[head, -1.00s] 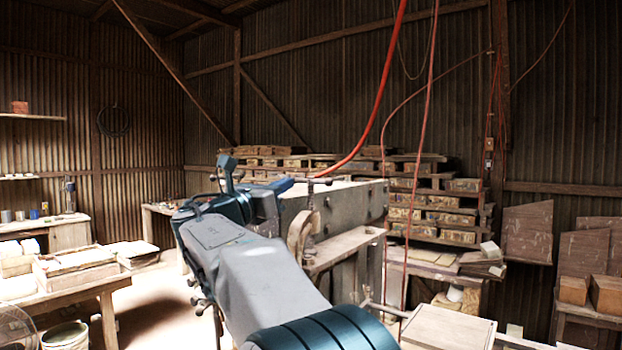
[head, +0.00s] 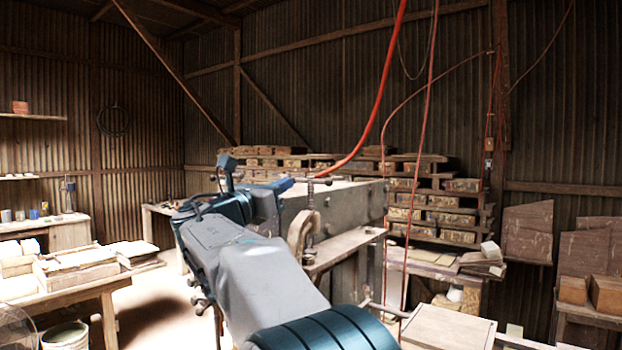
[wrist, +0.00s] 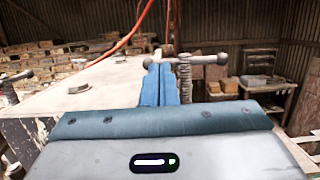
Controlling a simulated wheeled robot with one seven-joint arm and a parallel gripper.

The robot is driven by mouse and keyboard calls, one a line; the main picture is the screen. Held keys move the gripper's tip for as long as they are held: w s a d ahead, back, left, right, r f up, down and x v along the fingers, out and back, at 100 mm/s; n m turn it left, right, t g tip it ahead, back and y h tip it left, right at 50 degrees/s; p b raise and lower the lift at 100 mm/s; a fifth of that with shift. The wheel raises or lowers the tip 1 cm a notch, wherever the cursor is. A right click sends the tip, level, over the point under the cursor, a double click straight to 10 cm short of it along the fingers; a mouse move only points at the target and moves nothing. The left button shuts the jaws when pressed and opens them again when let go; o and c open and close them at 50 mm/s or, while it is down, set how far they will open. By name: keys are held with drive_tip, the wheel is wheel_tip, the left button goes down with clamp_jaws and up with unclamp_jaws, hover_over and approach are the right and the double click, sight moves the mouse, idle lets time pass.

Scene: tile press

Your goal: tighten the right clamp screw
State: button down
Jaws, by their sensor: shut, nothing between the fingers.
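My gripper (head: 290,182) is shut and empty, with its blue fingers (wrist: 160,84) pointing forward above the top of the grey press. The right clamp screw (wrist: 184,82) is an upright threaded rod with a T-bar handle (wrist: 206,60). In the wrist view it stands close to the right of the fingertips, and the bar passes at fingertip height. I cannot tell whether they touch. In the head view the T-handle (head: 321,181) is just right of the fingers, above the rusty C-shaped clamp (head: 298,236). My arm hides part of the press there.
Another screw (wrist: 10,86) with a bar handle stands at the left in the wrist view. The pale press top (wrist: 105,82) carries a bolt. A red hose (head: 372,120) hangs above the press. Stacked bricks (head: 440,215) stand behind it, and a work table (head: 85,285) is at left.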

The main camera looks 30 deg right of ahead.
idle(0.3)
drive_tip(key=d, duration=0.1)
drive_tip(key=w+d, duration=0.1)
drive_tip(key=d, duration=0.1)
drive_tip(key=d+p, duration=0.1)
drive_tip(key=shift+w+d, duration=0.2)
drive_tip(key=shift+w, duration=0.05)
idle(0.7)
drive_tip(key=shift+a, duration=0.1)
drive_tip(key=shift+s+a, duration=0.2)
drive_tip(key=shift+a, duration=0.35)
drive_tip(key=shift+s+a, duration=0.15)
drive_tip(key=shift+a, duration=0.35)
drive_tip(key=s+a+b, duration=0.1)
drive_tip(key=s+a, duration=0.2)
drive_tip(key=a, duration=0.5)
drive_tip(key=shift+a, duration=0.15)
